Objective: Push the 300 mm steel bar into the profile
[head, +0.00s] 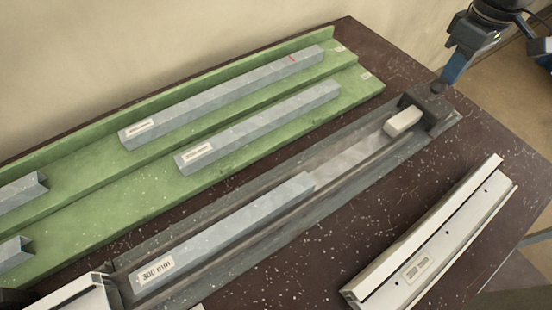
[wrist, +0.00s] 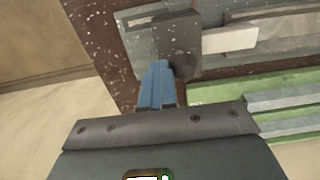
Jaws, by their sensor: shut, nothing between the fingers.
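The 300 mm steel bar (head: 235,228), grey and labelled at its near left end, lies lengthwise in a dark grey channel (head: 340,190). A white profile (head: 75,296) stands at the channel's lower left end, partly cut off by the picture edge. A white block (head: 403,121) sits at the other end of the channel, against a dark block (head: 437,108). Bare channel floor separates the white block from the bar. My gripper (head: 440,87) is shut and empty, its blue fingertips at the dark block. In the wrist view the fingertips (wrist: 158,66) overlap the dark block's edge (wrist: 180,45); contact is unclear.
A green stepped rack (head: 110,185) behind the channel holds several grey bars, one with a red mark (head: 220,97). Another white profile (head: 435,240) lies on the right of the dark bench (head: 300,280). Bench surface between it and the channel is clear.

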